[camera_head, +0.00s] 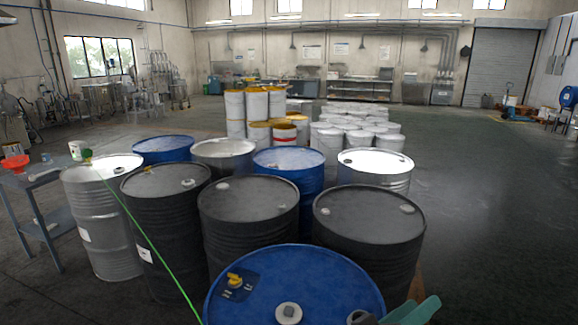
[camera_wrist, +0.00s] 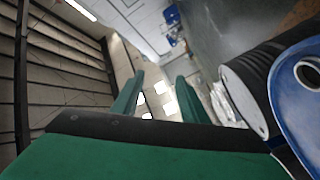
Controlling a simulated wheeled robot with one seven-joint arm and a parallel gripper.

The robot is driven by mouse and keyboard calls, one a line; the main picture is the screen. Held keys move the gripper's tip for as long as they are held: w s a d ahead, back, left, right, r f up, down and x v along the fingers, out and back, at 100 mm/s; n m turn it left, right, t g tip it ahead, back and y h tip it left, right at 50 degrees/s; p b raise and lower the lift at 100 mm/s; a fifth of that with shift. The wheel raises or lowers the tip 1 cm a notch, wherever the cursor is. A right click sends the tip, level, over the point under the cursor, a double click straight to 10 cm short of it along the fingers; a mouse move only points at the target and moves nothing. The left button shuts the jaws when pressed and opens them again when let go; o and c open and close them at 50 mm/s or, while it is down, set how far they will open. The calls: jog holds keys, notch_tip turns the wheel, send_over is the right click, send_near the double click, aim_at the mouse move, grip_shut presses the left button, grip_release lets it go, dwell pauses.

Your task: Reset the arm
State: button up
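My gripper shows in part at the bottom edge of the head view (camera_head: 408,313), just right of the near blue drum (camera_head: 330,280). Only a teal finger and a dark part are visible there. In the wrist view my gripper (camera_wrist: 160,78) has its two green fingers apart, with nothing between them. The wrist view is tilted and looks across the hall. The blue drum (camera_wrist: 292,112) shows there at the right edge, with a light ring on its top. Most of my arm is out of view.
Black drums (camera_head: 250,197), a silver drum (camera_head: 100,220) and other blue drums (camera_head: 290,160) crowd the front. A grey cart (camera_head: 40,180) stands left. White buckets (camera_head: 350,137) are stacked behind. A thin green line (camera_head: 147,238) crosses the front left. The floor (camera_head: 490,220) at right is clear.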

jog(key=s+a+f+n+t+y, duration=0.45)
jog(key=a+f+y, duration=0.2)
jog(key=f, duration=0.35)
jog(key=s+a+f+n+t+y, duration=0.3)
jog(key=a+f+n+t+y, duration=0.25)
jog(key=f, duration=0.45)
jog(key=s+a+f+m+g+y, duration=0.1)
jog(key=s+a, duration=0.3)
jog(key=s, duration=0.4)
jog(key=s+a+f+m+g+y, duration=0.1)
jog(key=s+a+f+m, duration=0.3)
jog(key=s, duration=0.4)
jog(key=s+a+f+m+g+y, duration=0.1)
jog(key=s+a+f+m+g, duration=0.1)
jog(key=s, duration=0.6)
jog(key=a+f+m, duration=0.1)
jog(key=a, duration=0.1)
jog(key=shift+a, duration=0.35)
jog(key=shift+f, duration=0.1)
